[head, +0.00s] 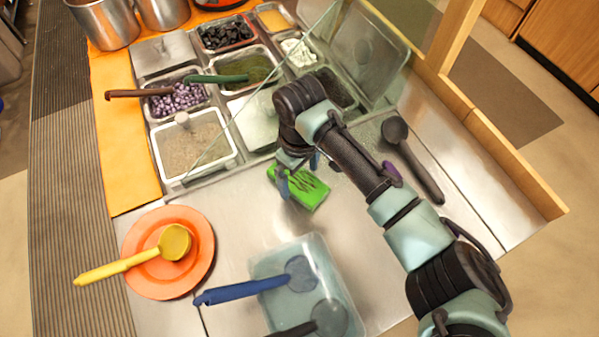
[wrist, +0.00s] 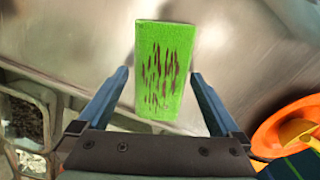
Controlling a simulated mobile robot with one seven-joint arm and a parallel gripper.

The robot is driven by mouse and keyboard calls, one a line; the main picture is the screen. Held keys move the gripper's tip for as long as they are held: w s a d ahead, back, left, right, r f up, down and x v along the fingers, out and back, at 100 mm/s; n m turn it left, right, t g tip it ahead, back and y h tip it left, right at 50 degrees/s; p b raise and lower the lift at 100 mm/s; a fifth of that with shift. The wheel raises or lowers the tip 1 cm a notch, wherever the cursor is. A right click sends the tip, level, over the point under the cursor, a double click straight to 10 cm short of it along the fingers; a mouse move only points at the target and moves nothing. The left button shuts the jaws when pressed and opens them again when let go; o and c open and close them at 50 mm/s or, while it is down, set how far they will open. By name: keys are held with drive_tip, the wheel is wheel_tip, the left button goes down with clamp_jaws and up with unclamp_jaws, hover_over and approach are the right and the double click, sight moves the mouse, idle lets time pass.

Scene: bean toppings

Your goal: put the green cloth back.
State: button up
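The green cloth (head: 309,191) is a flat bright green rectangle with dark streaks, lying on the steel counter below the topping bins. In the wrist view the green cloth (wrist: 163,65) shows between and ahead of my two blue fingers. My gripper (head: 299,174) is over the cloth in the head view, with one finger near its left edge. In the wrist view my gripper (wrist: 158,92) has its fingers wide apart, with a gap to the cloth on both sides. It holds nothing. The height of the fingertips above the counter is hard to judge.
Topping bins (head: 196,145) fill the back of the counter, with a glass lid (head: 365,55) raised at the right. A black ladle (head: 412,160) lies right of the cloth. An orange plate (head: 168,252) with a yellow ladle (head: 135,262) and a clear container (head: 310,260) with ladles stand in front.

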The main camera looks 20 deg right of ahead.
sight(299, 179)
drive_tip(key=shift+r, duration=0.1)
wheel_tip(299, 179, up, 12)
idle(0.5)
idle(0.5)
